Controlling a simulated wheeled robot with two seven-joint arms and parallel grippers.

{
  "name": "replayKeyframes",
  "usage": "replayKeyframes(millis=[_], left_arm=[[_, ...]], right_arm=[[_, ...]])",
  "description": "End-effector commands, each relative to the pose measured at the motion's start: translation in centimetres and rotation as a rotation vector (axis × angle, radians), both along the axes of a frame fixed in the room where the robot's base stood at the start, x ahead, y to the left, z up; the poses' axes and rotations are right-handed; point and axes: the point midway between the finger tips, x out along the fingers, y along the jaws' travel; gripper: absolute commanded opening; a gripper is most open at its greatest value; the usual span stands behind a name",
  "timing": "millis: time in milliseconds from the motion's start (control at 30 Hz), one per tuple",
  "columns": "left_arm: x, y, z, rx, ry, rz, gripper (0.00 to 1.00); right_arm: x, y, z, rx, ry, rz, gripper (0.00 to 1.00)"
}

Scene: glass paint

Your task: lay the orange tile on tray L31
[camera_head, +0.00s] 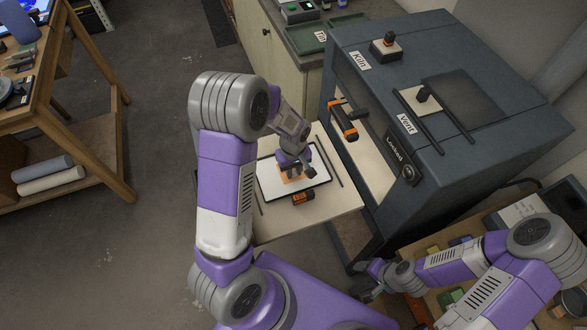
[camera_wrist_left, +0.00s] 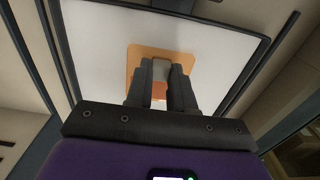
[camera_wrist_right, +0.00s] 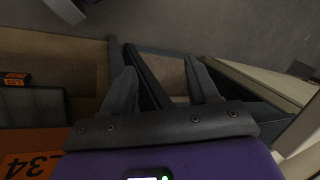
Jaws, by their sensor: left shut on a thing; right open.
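The orange tile (camera_head: 284,176) is over the white, black-rimmed tray (camera_head: 313,182) in the head view. My left gripper (camera_head: 297,163) is above it. In the left wrist view the tile (camera_wrist_left: 138,55) lies flat against the white surface (camera_wrist_left: 220,45), and the left fingers (camera_wrist_left: 161,78) are shut on a small grey piece at its middle. I cannot tell whether the tile touches the tray. An orange tag (camera_head: 303,197) sits at the tray's front edge; its text is unreadable. My right gripper (camera_wrist_right: 163,88) is open, low at the right, with a dark bar between its fingers.
A large dark kiln (camera_head: 455,85) marked "Kiln", "Vent" and "Locked" stands right of the tray, with an orange-and-black handle (camera_head: 343,120) on its near side. The tray is on a pale shelf (camera_head: 335,205). An orange L34 label (camera_wrist_right: 35,155) shows beside my right gripper.

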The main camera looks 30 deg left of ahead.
Motion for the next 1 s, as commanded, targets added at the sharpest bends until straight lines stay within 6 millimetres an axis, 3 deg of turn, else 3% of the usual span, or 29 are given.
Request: replayKeyframes(millis=[167, 200, 367, 700, 1000], left_arm=[[0.0, 0.0, 0.0, 0.0, 0.0, 0.0, 0.0], [0.0, 0.0, 0.0, 0.0, 0.0, 0.0, 0.27], [0.0, 0.0, 0.0, 0.0, 0.0, 0.0, 0.52], [0.0, 0.0, 0.2, 0.0, 0.0, 0.0, 0.52], [0.0, 0.0, 2.4, -0.001, -0.001, 0.001, 0.52]], right_arm=[[0.0, 0.0, 0.0, 0.0, 0.0, 0.0, 0.59], [0.0, 0.0, 0.0, 0.0, 0.0, 0.0, 0.59], [0.0, 0.0, 0.0, 0.0, 0.0, 0.0, 0.59], [0.0, 0.0, 0.1, 0.0, 0.0, 0.0, 0.59], [0.0, 0.0, 1.9, 0.0, 0.0, 0.0, 0.59]])
